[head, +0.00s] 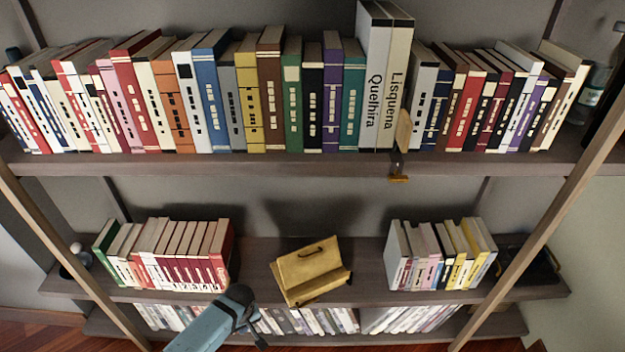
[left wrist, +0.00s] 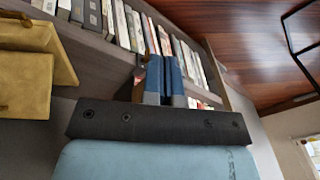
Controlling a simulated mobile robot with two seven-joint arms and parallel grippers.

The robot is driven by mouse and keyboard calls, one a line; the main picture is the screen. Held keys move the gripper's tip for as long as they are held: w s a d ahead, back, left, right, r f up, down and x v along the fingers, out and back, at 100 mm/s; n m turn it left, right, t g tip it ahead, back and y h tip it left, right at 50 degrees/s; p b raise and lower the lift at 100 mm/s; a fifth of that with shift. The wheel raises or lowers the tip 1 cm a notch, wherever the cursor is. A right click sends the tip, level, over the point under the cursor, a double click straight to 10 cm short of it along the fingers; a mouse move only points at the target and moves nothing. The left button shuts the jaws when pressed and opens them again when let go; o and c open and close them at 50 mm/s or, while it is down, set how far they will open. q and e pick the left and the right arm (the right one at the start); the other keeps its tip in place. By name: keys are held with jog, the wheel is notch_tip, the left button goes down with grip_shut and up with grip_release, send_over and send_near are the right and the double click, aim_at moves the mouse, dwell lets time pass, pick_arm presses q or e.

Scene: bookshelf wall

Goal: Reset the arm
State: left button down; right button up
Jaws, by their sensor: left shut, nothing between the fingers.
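My left arm comes in from the bottom of the head view, with a light blue link and a dark wrist. My left gripper (head: 256,334) is low in front of the lower shelves, at the right end of the left group of books. In the left wrist view my left gripper (left wrist: 165,68) shows its two blue fingers side by side, shut with nothing between them. Books on a shelf lie beyond the fingertips. My right gripper is in neither view.
A yellow-brown holder (head: 312,268) stands mid-shelf, between a left row of books (head: 170,255) and a right row (head: 440,255). The upper shelf (head: 300,165) is packed with books, two tall white ones (head: 375,75) among them. A slanted post (head: 545,235) crosses at right.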

pick_arm(q)
jog(key=s+a+r+n+y, duration=0.1)
jog(key=a+r+y, duration=0.15)
jog(key=a, duration=1.55)
jog(key=s+a+r+y, duration=0.1)
jog(key=a+r+y, duration=0.15)
jog(key=a, duration=1.55)
jog(key=s+d+f+m+t+h, duration=0.2)
jog(key=s+d+m+t+h, duration=0.3)
jog(key=s+d+m, duration=0.65)
jog(key=s+d+r+m+t+h, duration=0.35)
jog(key=s+d+r, duration=0.45)
jog(key=d+r, duration=0.35)
jog(key=d+r+n+t+h, duration=0.15)
jog(key=d+n, duration=0.35)
jog(key=d, duration=0.9)
notch_tip(320, 180, up, 10)
jog(key=p, duration=1.2)
jog(key=shift+a+r+t, duration=0.25)
jog(key=shift+a+t, duration=0.05)
jog(key=shift+a, duration=0.1)
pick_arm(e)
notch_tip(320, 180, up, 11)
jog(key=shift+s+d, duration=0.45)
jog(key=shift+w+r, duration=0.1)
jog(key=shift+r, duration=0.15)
